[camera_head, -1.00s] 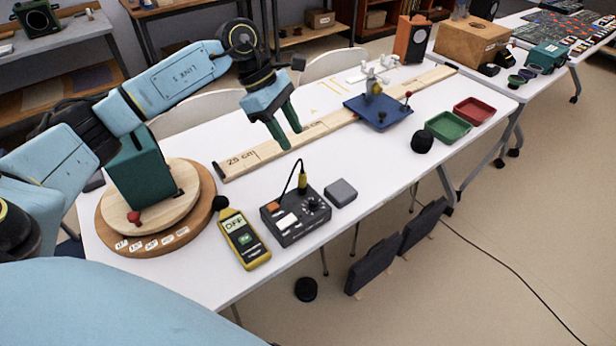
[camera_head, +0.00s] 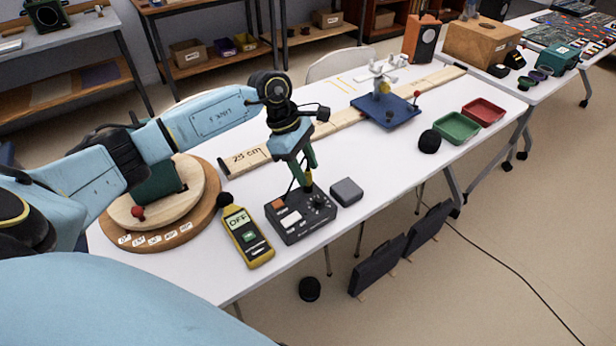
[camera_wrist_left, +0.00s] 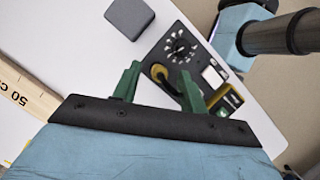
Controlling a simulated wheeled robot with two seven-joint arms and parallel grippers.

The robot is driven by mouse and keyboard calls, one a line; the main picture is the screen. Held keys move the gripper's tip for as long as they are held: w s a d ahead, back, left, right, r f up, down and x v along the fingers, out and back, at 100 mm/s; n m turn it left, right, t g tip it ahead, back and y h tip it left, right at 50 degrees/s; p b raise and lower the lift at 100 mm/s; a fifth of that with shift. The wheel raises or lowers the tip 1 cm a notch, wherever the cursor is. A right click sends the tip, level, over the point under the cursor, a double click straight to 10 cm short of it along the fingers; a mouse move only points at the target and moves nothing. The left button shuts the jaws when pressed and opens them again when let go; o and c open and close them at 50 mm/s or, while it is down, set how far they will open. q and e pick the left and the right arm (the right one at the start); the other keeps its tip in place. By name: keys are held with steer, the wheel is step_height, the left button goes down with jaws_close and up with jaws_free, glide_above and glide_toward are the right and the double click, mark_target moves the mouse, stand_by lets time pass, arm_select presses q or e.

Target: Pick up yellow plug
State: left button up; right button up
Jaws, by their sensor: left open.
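The yellow plug (camera_head: 308,182) stands upright in the top of a dark control box (camera_head: 292,225), with a black cable rising from it. In the left wrist view the yellow plug (camera_wrist_left: 158,72) shows between the fingertips, beside a dial. My left gripper (camera_head: 307,168) is pointing down just above the box and partly hides the plug and cable in the head view. Its green fingers (camera_wrist_left: 160,74) are open, one on each side of the plug in the wrist picture. I cannot tell whether they touch it. My right gripper is not in view.
A yellow meter reading OFF (camera_head: 246,238) lies left of the box. A grey block (camera_head: 346,191) lies close to its right. A wooden ruler board (camera_head: 245,160) runs behind. A round wooden turntable (camera_head: 200,222) fills the left end. The table's front edge is near.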

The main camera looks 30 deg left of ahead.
arm_select(q)
steer(key=shift+x, duration=1.05)
jaws_close()
steer(key=shift+r, duration=0.1)
